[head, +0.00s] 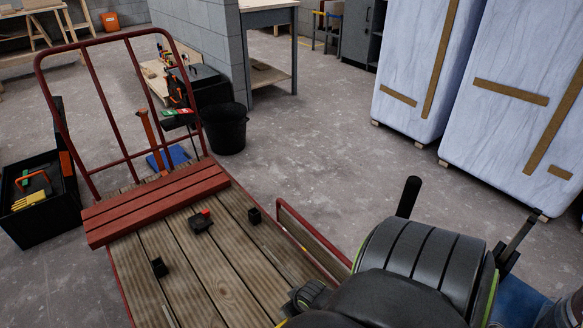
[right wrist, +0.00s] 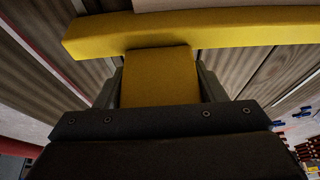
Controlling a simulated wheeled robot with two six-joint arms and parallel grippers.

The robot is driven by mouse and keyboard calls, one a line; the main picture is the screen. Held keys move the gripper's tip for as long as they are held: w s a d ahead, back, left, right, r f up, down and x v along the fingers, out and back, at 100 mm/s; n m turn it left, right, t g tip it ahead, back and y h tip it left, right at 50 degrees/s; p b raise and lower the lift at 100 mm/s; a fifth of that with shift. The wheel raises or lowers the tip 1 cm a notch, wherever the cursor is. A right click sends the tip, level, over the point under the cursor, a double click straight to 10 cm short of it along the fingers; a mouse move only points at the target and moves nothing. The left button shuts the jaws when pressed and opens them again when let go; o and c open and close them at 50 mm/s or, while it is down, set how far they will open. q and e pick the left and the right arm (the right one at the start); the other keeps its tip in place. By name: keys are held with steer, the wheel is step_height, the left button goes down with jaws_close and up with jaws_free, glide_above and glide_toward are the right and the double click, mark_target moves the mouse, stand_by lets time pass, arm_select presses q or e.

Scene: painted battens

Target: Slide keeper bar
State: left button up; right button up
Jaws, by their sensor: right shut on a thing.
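The yellow keeper bar (right wrist: 245,26) runs across the top of the right wrist view, with a yellow tab (right wrist: 158,82) sticking out from it towards me. My right gripper (right wrist: 159,72) is shut on this tab, one finger on each side. Grooved deck boards show behind the bar. Red painted battens (head: 158,204) lie side by side across the cart's wooden deck (head: 215,268). My left gripper is in neither view.
Black blocks (head: 159,267) (head: 254,215) and a black piece with a red top (head: 200,222) are on the deck. A red tube frame (head: 38,85) stands at the cart's far end. A black bucket (head: 225,128) stands beyond it.

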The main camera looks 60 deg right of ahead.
steer(key=shift+s, duration=0.1)
steer(key=o, duration=1.4)
steer(key=shift+r, duration=0.1)
steer(key=shift+r, duration=0.15)
arm_select(q)
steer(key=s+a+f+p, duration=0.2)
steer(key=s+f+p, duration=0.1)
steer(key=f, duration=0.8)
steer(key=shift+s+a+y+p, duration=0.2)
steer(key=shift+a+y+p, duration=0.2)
steer(key=shift+p, duration=0.5)
arm_select(e)
steer(key=shift+v, duration=5.8)
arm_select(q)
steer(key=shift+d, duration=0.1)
